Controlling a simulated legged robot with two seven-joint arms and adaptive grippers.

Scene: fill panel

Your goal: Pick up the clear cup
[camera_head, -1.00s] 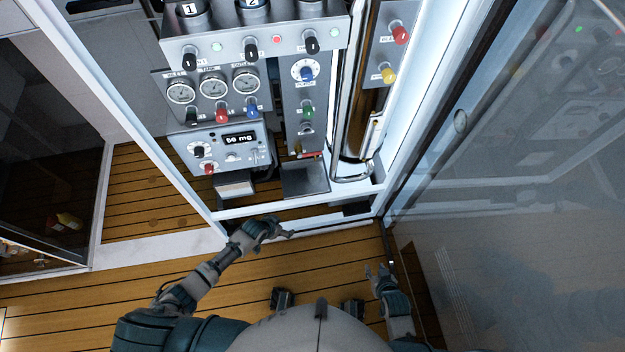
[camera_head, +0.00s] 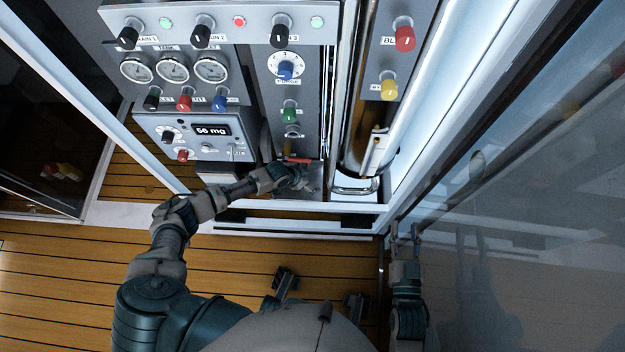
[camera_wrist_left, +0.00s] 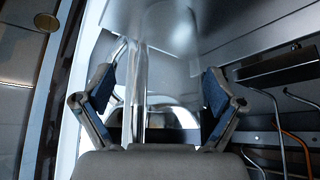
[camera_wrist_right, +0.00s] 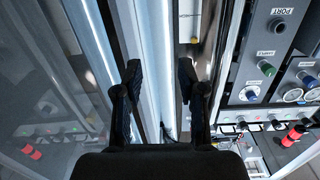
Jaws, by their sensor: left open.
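I cannot make out a separate clear cup with certainty. A tall clear, shiny cylinder (camera_head: 357,183) stands at the right of the panel, with its rounded base on the white ledge. My left gripper (camera_head: 306,180) is at the panel's lower middle, over the small metal tray (camera_head: 312,194), left of that cylinder's base. In the left wrist view my left gripper (camera_wrist_left: 160,90) is open, with shiny, see-through surfaces beyond its fingers. My right gripper (camera_head: 405,232) is low at the right, beside the glass door. In the right wrist view it (camera_wrist_right: 159,85) is open and empty.
The panel holds knobs, gauges and a display box (camera_head: 212,130) reading 56 or 66 mg. A white frame bar (camera_head: 300,218) crosses below it. A glass door (camera_head: 520,220) stands close on the right. The wooden floor (camera_head: 60,270) is open at the left.

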